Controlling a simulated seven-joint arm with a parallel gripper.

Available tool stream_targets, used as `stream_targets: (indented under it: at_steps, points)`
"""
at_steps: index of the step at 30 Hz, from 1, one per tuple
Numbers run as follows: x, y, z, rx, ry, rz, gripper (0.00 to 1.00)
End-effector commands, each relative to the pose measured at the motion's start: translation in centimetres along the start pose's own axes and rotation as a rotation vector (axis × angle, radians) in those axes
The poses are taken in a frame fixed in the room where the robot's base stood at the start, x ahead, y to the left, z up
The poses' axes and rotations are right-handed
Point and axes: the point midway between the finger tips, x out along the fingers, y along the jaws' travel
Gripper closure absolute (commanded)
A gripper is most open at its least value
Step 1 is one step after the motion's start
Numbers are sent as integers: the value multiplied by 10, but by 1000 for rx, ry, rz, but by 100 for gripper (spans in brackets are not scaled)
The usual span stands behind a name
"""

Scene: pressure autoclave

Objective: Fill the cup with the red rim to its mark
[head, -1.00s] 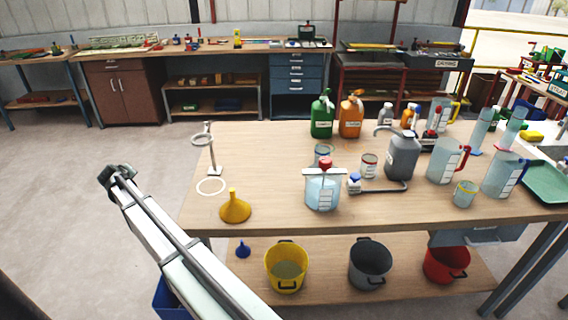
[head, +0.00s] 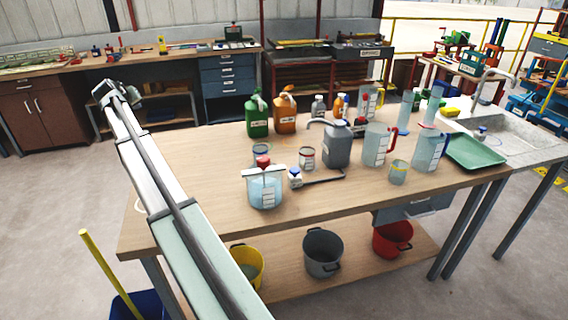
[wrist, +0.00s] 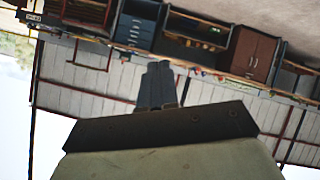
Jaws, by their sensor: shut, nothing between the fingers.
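The cup with the red rim (head: 307,158) is small and clear with a white label. It stands upright on the table, behind a bent pipe; its mark and any contents are too small to tell. A blue-rimmed cup (head: 262,153) is to its left and a yellow-rimmed cup (head: 398,172) to its right. A jug with a red handle (head: 378,146) and one with a blue handle (head: 427,150) hold pale liquid. My gripper (head: 107,91) is at the upper left, far from the cups. In the wrist view its fingers (wrist: 157,82) are together and empty.
Green (head: 256,117) and orange (head: 286,114) canisters stand behind. A green tray (head: 474,151) and sink (head: 510,130) are at right. My arm crosses the table's left side.

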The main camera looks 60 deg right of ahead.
Motion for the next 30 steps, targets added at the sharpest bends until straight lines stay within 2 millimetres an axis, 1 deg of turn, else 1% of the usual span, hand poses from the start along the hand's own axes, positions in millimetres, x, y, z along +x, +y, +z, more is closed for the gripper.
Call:
stream_targets:
  at_steps: [1, 3, 5, 6, 8, 9, 12, 17, 21, 26, 30]
  points:
    - [0, 25, 14, 14, -29, 9, 100]
    - [0, 53, 29, 31, -69, 15, 100]
    - [0, 76, 43, 44, -105, 20, 100]
    - [-1, 92, 53, 53, -128, 22, 100]
    - [-3, 113, 67, 66, -162, 23, 100]
    - [-5, 128, 77, 76, -184, 24, 100]
    - [-11, 163, 102, 99, -239, 22, 100]
    - [-24, 214, 141, 135, -321, 12, 100]
    - [-39, 253, 176, 167, -388, -3, 100]
    - [-60, 294, 215, 204, -459, -29, 100]
    - [-82, 324, 249, 234, -515, -58, 100]
